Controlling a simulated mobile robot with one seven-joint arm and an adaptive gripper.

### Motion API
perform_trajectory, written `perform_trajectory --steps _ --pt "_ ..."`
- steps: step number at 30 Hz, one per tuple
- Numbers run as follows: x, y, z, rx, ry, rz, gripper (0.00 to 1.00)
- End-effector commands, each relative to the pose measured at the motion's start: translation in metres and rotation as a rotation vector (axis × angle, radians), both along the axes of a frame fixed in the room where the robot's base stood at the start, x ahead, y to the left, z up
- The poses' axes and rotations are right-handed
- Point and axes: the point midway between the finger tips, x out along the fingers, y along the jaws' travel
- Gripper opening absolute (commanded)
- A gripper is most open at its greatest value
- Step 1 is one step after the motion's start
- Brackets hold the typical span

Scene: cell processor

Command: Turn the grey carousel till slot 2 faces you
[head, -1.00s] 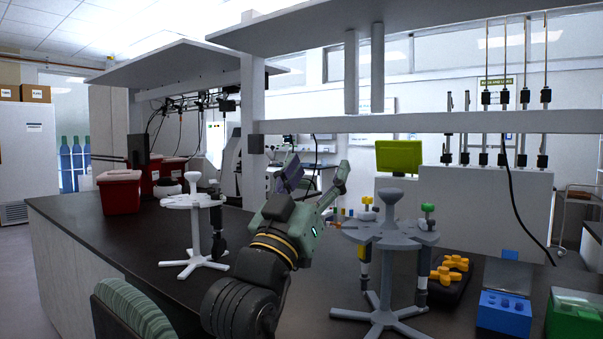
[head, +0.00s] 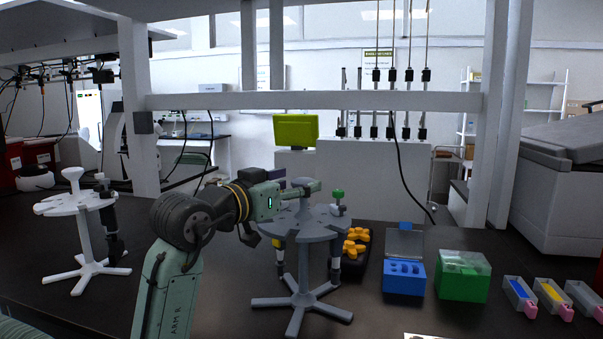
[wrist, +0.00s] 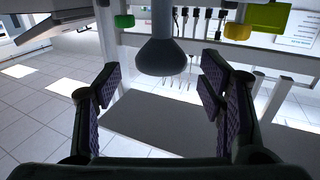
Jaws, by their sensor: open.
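The grey carousel (head: 306,222) stands on the dark bench on a star-shaped foot, in the middle of the head view. A green-capped vial (head: 337,196) sits on its right side, and dark-tipped tubes hang below its plate. My gripper (head: 306,188) is at the height of its central post, partly hiding it. In the wrist view my gripper (wrist: 157,92) is open and empty, fingers wide apart. The post's grey knob (wrist: 160,56) shows beyond and between them, with no contact visible. I cannot read any slot number.
A white carousel (head: 75,205) stands at the left. To the right are yellow pieces on a black tray (head: 350,268), a blue box (head: 404,277), a green box (head: 462,278) and small bins (head: 520,295). A shelf post (head: 137,110) rises behind my arm.

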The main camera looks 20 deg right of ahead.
Motion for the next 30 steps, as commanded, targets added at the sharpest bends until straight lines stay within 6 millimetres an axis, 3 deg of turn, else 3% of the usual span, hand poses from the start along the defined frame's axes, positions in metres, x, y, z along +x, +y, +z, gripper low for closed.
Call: perform_trajectory --steps 7,18,30 --pt "0.017 -0.025 0.001 0.000 0.000 0.001 0.63" --pt "0.020 -0.029 0.000 0.000 -0.001 0.002 0.62" --pt "0.019 -0.029 0.000 0.000 -0.001 0.002 0.36"
